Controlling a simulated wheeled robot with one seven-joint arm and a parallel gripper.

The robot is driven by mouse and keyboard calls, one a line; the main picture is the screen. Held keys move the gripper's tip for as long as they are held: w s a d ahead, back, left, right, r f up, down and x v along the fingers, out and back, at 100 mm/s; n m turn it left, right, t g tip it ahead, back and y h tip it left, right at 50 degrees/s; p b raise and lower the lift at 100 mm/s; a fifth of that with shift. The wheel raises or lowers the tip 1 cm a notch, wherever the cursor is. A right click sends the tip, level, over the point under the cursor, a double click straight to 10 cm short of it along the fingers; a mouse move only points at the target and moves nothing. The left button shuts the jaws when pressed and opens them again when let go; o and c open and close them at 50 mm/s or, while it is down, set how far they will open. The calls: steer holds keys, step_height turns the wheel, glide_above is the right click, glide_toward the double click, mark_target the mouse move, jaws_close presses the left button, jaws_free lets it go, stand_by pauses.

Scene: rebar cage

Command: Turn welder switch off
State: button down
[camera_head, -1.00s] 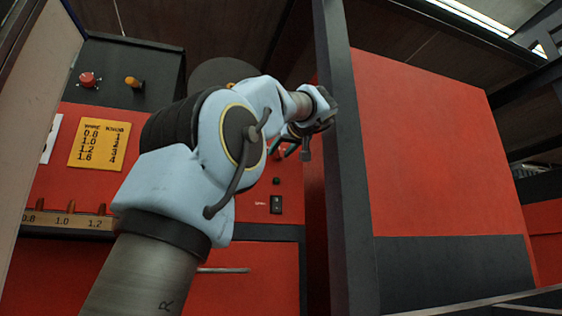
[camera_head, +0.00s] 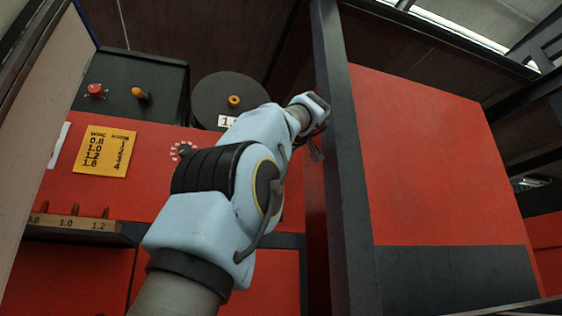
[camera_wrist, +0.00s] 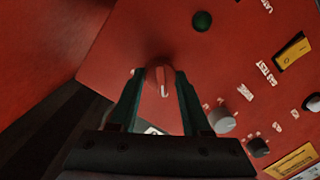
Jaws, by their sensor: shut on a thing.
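The welder's red front panel (camera_wrist: 120,50) fills much of the wrist view. A round red switch knob (camera_wrist: 160,82) with a pale pointer line sits on it, and the line points nearly straight up and down in the picture. My gripper (camera_wrist: 159,74) has its two dark green fingers on either side of this knob, shut on it. In the head view my arm reaches up to the right, and its wrist is beside the dark upright post.
The dark post (camera_head: 345,160) stands close to my wrist in the head view. A spool (camera_head: 232,88) is behind my arm.

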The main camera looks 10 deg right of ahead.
stand_by(0.4)
steer(key=shift+c, duration=1.8)
jaws_free()
steer(key=s+d+r+b, duration=0.1)
steer(key=s+b, duration=0.1)
steer(key=s, duration=0.8)
steer(key=shift+s+d, duration=0.2)
steer(key=shift+s, duration=0.15)
